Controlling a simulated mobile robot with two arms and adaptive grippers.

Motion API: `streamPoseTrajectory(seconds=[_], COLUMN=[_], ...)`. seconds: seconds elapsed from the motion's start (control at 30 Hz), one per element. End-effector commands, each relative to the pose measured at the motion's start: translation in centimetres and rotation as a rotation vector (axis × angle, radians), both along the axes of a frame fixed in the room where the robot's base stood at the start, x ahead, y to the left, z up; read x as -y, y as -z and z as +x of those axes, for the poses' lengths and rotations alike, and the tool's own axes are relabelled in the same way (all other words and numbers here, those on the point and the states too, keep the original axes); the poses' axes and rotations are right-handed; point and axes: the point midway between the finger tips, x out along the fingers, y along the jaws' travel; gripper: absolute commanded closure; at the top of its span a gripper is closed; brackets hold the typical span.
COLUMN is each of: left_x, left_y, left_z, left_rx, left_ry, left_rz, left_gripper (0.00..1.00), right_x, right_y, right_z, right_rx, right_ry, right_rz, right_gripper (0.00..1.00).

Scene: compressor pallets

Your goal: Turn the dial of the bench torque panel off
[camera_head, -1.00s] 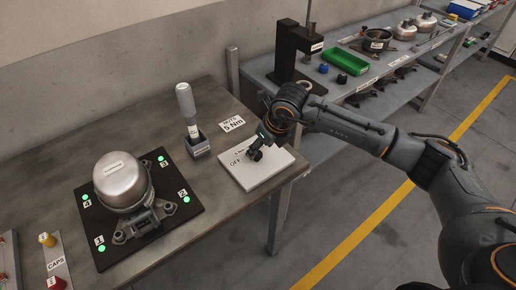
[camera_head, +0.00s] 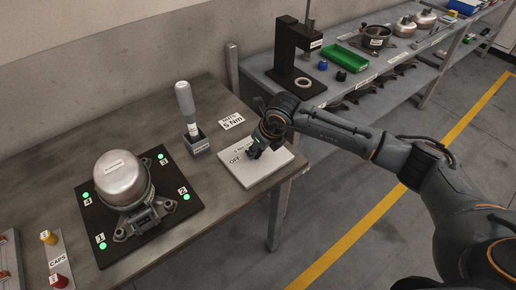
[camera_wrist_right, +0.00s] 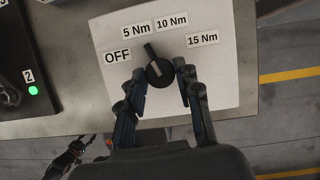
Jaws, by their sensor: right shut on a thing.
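The bench torque panel (camera_head: 255,172) is a pale plate at the table's right end. In the right wrist view, the panel (camera_wrist_right: 215,85) has labels OFF (camera_wrist_right: 117,57), 5 Nm, 10 Nm and 15 Nm in an arc. My right gripper (camera_wrist_right: 160,75) is shut on the dial, a finger on each side. In the head view, my right gripper (camera_head: 256,150) hides most of it. A dark part, perhaps my left gripper (camera_wrist_right: 68,158), shows at the wrist view's lower left.
A silver compressor (camera_head: 122,180) stands on a black pallet (camera_head: 188,208) with green lights, left of the panel. A grey-handled tool (camera_head: 187,105) stands in a holder (camera_head: 197,144) behind. A caps tray (camera_head: 63,258) is at lower left. A shelf with a green bin (camera_head: 345,58) is behind.

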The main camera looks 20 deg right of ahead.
Motion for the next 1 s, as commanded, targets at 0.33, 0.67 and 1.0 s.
streamPoseTrajectory(seconds=[0.33,0.67,1.0], left_x=[-0.1,-0.1,-0.1], left_y=[2.2,6.1,8.8], left_z=[-0.7,-0.7,-0.6], left_rx=[-0.011,-0.011,-0.010], left_ry=[0.000,-0.001,-0.001], left_rz=[0.001,0.001,0.001], left_gripper=[0.60,0.60,0.60], right_x=[0.2,0.3,0.4], right_y=[0.4,0.5,0.3], right_z=[0.1,0.3,0.4], right_rx=[0.000,0.001,0.000], right_ry=[-0.101,-0.357,-0.592], right_rz=[-0.001,0.000,0.000], right_gripper=[0.98,0.98,0.98])
